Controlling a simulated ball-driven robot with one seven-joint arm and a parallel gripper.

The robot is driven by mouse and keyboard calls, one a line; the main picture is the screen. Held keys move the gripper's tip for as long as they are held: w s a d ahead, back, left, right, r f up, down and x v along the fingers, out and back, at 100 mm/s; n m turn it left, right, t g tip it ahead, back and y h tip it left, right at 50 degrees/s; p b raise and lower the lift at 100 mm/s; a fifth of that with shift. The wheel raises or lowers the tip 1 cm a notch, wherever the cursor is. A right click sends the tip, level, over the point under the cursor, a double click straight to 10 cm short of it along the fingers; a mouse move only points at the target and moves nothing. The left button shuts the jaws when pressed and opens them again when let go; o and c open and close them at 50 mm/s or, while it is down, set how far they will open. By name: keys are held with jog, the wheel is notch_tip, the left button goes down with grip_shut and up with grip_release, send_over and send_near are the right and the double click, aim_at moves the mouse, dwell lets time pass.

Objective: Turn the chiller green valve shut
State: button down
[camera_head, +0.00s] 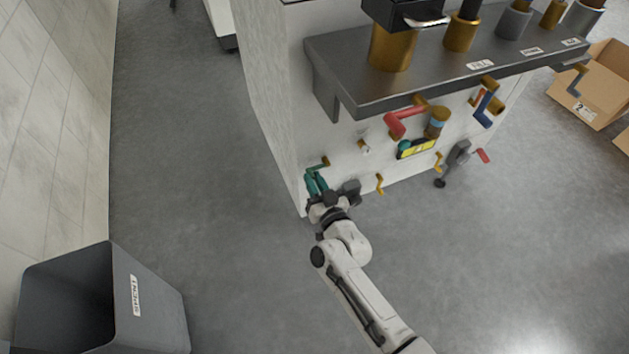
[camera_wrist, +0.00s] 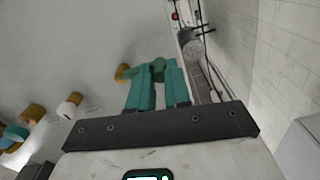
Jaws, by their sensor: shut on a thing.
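The green valve (camera_head: 317,167) is on the lower left of the white machine's front panel, with a brass stem at its upper right.
A dark shelf (camera_head: 440,82) juts out above. A grey bin (camera_head: 150,310) stands at lower left.

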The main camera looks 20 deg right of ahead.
aim_at(328, 165)
jog(key=shift+r, duration=0.1)
jog(key=d+r+m, duration=0.5)
jog(key=m, duration=1.3)
jog(key=shift+d+r, duration=0.15)
jog(key=shift+d, duration=0.15)
dwell(0.7)
jog(key=c, duration=1.1)
grip_release()
